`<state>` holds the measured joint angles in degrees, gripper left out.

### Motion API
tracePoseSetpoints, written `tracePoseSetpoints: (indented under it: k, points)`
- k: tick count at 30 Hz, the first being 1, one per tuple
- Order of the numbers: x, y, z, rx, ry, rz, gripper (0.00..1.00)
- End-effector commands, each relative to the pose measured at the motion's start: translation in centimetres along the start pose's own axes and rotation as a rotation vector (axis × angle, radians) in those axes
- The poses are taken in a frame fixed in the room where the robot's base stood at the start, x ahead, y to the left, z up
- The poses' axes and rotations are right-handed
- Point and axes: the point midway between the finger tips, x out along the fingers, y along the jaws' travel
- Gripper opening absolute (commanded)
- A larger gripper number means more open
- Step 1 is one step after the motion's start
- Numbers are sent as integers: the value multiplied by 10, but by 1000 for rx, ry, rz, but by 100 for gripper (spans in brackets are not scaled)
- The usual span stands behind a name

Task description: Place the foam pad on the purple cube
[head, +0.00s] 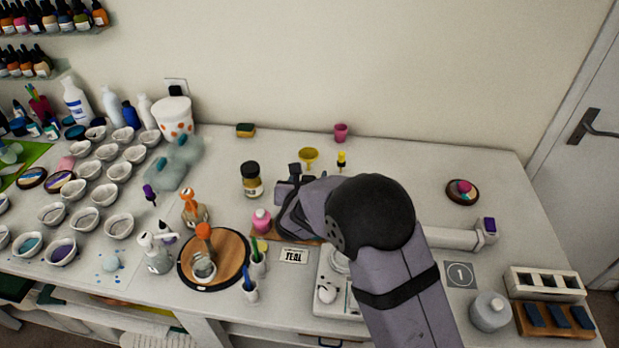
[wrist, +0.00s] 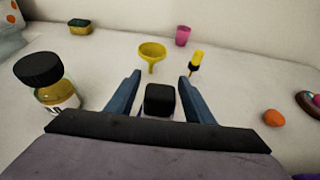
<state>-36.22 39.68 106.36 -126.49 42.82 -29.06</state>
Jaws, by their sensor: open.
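My gripper (wrist: 161,82) is open, with its two blue fingers apart. A small black block with rounded edges (wrist: 160,98) sits between them, and it looks like the foam pad. A pale bluish patch shows just under its near edge; I cannot tell whether that is the purple cube. In the head view a dark block (head: 294,169) shows by my gripper (head: 291,187), partly hidden by the arm. A small purple square (head: 489,225) shows on a white piece at the right. I cannot tell whether that is the cube.
A black-lidded jar (wrist: 43,85) stands left of my gripper. A yellow funnel (wrist: 152,52), pink cup (wrist: 182,36) and yellow dropper (wrist: 195,63) stand beyond it. An orange ball (wrist: 274,117) lies right.

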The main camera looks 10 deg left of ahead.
Motion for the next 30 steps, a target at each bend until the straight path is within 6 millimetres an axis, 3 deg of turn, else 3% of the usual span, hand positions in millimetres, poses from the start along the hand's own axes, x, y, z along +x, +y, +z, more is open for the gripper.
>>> tracePoseSetpoints:
  k: [8,24,30]
  points:
    - [-9,1,2,0,-1,2,48]
    - [-93,1,2,0,-1,4,48]
    - [-114,0,3,1,-2,1,48]
